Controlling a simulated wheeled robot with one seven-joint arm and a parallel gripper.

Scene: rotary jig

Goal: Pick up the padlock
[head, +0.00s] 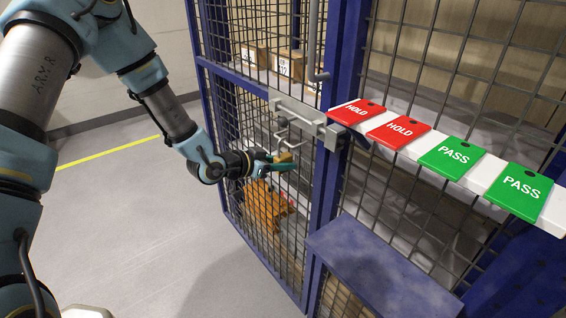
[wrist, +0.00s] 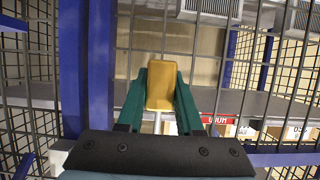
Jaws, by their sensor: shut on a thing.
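The padlock (wrist: 161,86) is a yellow block held between the green fingers of my gripper (wrist: 161,92) in the wrist view. In the head view the padlock (head: 285,157) is small, at the tip of my gripper (head: 277,160), in front of the mesh door just below the latch. My gripper is shut on it. The padlock's shackle cannot be made out clearly. The grey latch (head: 297,116) with its hanging wire-like handle is on the blue-framed cage door, just above the padlock.
A white rail (head: 478,176) to the right carries red HOLD tags (head: 398,130) and green PASS tags (head: 452,154). A blue ledge (head: 380,270) juts out below it. Boxes (head: 289,66) stand on a shelf behind the mesh, and an orange thing (head: 265,208) lies lower. Open floor lies left.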

